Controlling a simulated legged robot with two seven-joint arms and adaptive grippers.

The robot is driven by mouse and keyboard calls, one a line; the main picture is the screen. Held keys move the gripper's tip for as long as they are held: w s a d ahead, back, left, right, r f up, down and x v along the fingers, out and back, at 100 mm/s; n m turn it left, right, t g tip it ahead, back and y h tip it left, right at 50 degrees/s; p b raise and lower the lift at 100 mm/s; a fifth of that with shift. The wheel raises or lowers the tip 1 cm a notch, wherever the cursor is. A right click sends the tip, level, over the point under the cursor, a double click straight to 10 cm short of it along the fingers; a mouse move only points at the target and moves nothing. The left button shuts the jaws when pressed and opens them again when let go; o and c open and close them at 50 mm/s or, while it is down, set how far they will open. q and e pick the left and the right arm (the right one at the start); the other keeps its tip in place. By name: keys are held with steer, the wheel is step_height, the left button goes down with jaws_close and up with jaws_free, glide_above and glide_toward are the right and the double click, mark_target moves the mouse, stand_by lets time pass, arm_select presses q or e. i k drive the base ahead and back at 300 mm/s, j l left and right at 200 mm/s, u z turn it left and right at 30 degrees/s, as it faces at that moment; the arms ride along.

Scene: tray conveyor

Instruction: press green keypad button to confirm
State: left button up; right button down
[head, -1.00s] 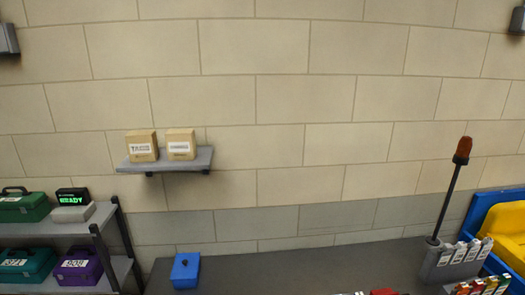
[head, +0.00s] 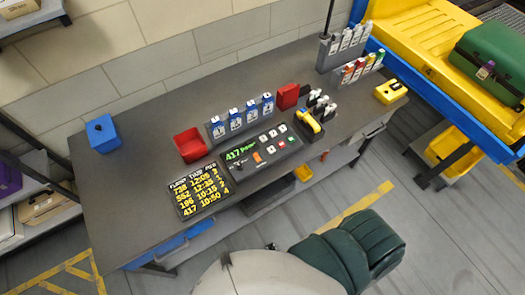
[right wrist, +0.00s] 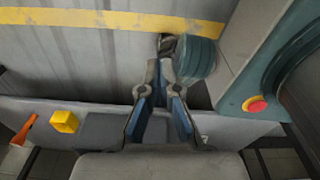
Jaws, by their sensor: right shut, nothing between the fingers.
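The dark keypad panel (head: 285,160) lies on the grey desk in the head view. Neither gripper shows in the head view. In the right wrist view my right gripper (right wrist: 161,66) is shut and empty, its tips over floor with a yellow stripe. The keypad is not in that view. My left gripper is not seen.
On the desk (head: 140,160) are a list board (head: 203,190), a red bin (head: 190,145), blue tags (head: 236,119), a yellow handheld device (head: 308,121) and a blue box (head: 101,131). A yellow and blue conveyor (head: 430,60) carries a green case (head: 503,65). The desk's left half is mostly clear.

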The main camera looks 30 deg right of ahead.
mark_target(290, 139)
steer(key=z, duration=1.3)
